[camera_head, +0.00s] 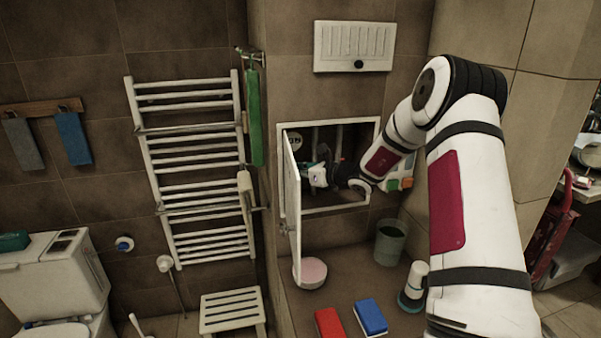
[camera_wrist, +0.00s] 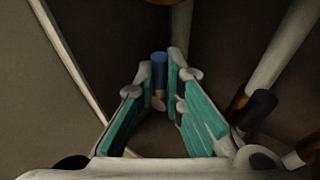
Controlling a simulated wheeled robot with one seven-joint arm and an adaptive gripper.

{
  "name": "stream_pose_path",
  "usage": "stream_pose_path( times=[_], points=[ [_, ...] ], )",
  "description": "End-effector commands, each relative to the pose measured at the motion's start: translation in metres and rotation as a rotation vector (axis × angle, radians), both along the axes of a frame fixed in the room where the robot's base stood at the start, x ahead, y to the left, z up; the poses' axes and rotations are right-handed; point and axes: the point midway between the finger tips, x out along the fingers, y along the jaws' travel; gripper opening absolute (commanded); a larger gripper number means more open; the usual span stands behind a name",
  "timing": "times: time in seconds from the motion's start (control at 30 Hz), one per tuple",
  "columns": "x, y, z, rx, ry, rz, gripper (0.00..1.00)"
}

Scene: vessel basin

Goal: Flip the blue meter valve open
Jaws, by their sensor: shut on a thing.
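The blue meter valve (camera_wrist: 159,70) shows in the wrist view as a small upright blue piece with a pale lower end. My gripper (camera_wrist: 160,82) is shut on it, with the teal-padded fingers on either side of its upper part. In the head view my gripper (camera_head: 322,174) reaches into the open wall cabinet (camera_head: 338,209). The valve is hidden there behind the gripper and the cabinet door. How far the valve is turned cannot be told.
The white cabinet door (camera_head: 292,195) stands open at the left of my gripper. Pale pipes (camera_wrist: 280,50) and a dark cylinder (camera_wrist: 254,110) lie to the right in the wrist view. A pink bowl (camera_head: 310,272), a bucket (camera_head: 390,242) and sponges stand on the ledge below.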

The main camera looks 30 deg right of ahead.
Motion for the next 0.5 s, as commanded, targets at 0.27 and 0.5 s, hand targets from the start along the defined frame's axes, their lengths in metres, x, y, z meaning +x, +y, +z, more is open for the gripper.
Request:
stream_pose_path(
  times=[0.27,0.5],
  points=[
    [0.0003,0.0027,-0.0003,-0.062,0.013,0.002,0.0],
    [0.0003,0.0028,-0.0002,-0.061,0.013,0.001,0.29]
  ],
)
